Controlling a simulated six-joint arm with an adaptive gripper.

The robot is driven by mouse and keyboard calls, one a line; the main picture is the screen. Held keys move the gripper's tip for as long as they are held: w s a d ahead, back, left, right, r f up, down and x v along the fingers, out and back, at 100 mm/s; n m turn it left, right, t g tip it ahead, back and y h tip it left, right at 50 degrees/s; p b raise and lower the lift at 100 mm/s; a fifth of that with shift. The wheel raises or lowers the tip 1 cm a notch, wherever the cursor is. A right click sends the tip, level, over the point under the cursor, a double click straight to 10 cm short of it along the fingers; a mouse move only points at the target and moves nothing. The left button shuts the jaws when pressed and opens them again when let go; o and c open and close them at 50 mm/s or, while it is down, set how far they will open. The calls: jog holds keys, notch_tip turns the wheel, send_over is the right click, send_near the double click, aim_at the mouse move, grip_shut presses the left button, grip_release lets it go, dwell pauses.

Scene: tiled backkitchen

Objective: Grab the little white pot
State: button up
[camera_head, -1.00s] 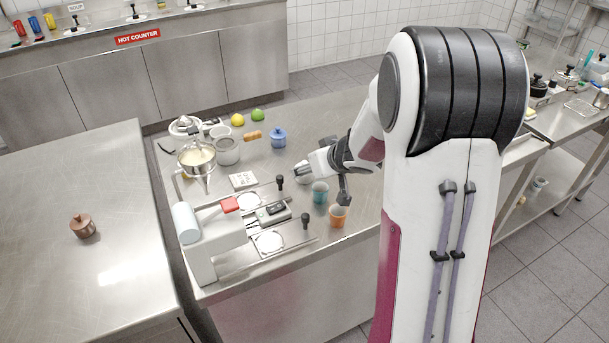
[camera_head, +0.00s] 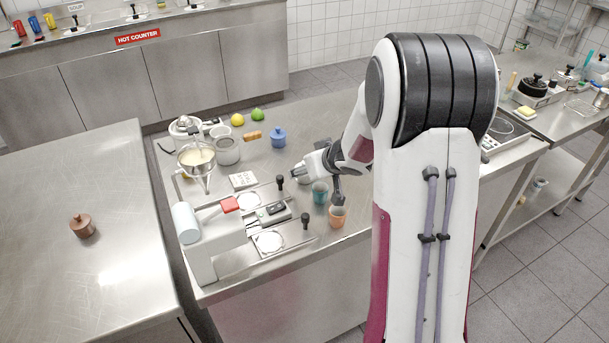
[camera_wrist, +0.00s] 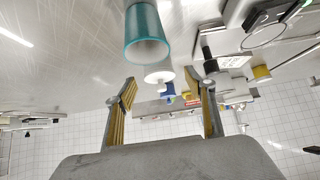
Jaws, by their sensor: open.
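The little white pot (camera_wrist: 158,75) shows in the wrist view just past and between my two fingertips, partly behind the teal cup's rim. In the head view a small pale shape at my gripper's tip (camera_head: 301,173) seems to be this pot, but it is hard to separate from the fingers. My gripper (camera_wrist: 160,88) is open, with a yellow-padded finger on each side and nothing held between them. I cannot tell whether a finger touches the pot.
The teal cup (camera_head: 320,193) stands close beside my gripper, with an orange cup (camera_head: 338,216) nearer the counter edge. A blue lidded pot (camera_head: 278,137) stands behind. A brown pot (camera_head: 82,225) is on the left table.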

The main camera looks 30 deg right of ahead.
jog(key=shift+x, duration=2.15)
grip_shut()
